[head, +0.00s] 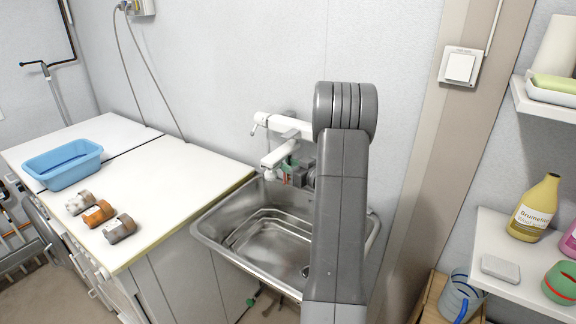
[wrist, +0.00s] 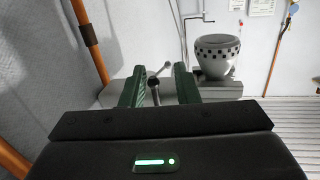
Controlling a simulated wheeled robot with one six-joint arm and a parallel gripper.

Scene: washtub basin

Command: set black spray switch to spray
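The white tap (head: 280,126) is on the wall above the steel sink, with its white spout (head: 279,155) reaching out over the basin. My gripper (head: 288,173) is beside the spout end, partly hidden behind my arm. In the wrist view my gripper (wrist: 160,72) has its two green fingers apart. A small dark and metallic piece (wrist: 154,88) with a thin lever shows in the gap between them. I cannot tell whether the fingers touch it. I cannot make out the black spray switch for certain, nor its setting.
The steel sink (head: 235,214) is below my gripper. A white worktop (head: 165,185) to the left bears a blue tub (head: 63,163) and several small jars. A wall and shelves (head: 495,232) with bottles bound the right. A checkered pot (wrist: 214,57) stands farther off.

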